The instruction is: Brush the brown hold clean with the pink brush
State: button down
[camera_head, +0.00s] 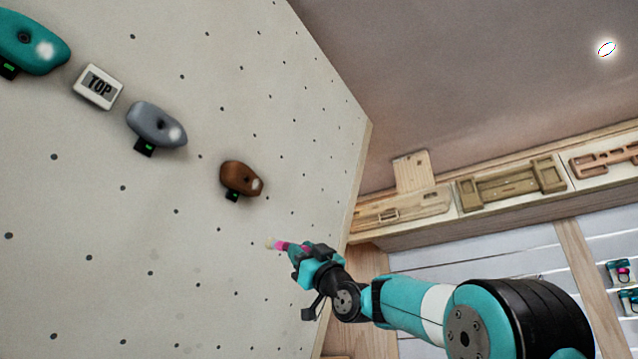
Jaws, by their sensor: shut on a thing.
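The brown hold (239,177) is fixed on the pale climbing wall, with a whitish patch at its right end and a small dark tag with a green light under it. My gripper (292,250) is below and to the right of the hold, apart from it. It is shut on the pink brush (281,245). The brush's pale bristle end points left, toward the wall. The rest of the brush is hidden in the gripper. I cannot tell whether the bristles touch the wall.
Wooden training boards (510,184) line a ledge at right. The wall around the brown hold is bare.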

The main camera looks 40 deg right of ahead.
jog(key=s+a+r+p, duration=0.1)
jog(key=s+a+r, duration=0.3)
jog(key=s+r, duration=0.6)
jog(key=w+a+r+p, duration=0.1)
jog(key=w+r+p, duration=0.1)
jog(key=w+p, duration=0.3)
jog(key=shift+w+a+r+t+y, duration=0.2)
jog(key=shift+w+a+t+y, duration=0.15)
jog(key=shift+w, duration=0.35)
jog(key=shift+w+a+r+p, duration=0.1)
jog(key=shift+w+r+p, duration=0.05)
jog(key=shift+w+p, duration=0.15)
jog(key=shift+w+a+r+p, duration=0.1)
jog(key=shift+w+p, duration=0.05)
jog(key=shift+w, duration=0.25)
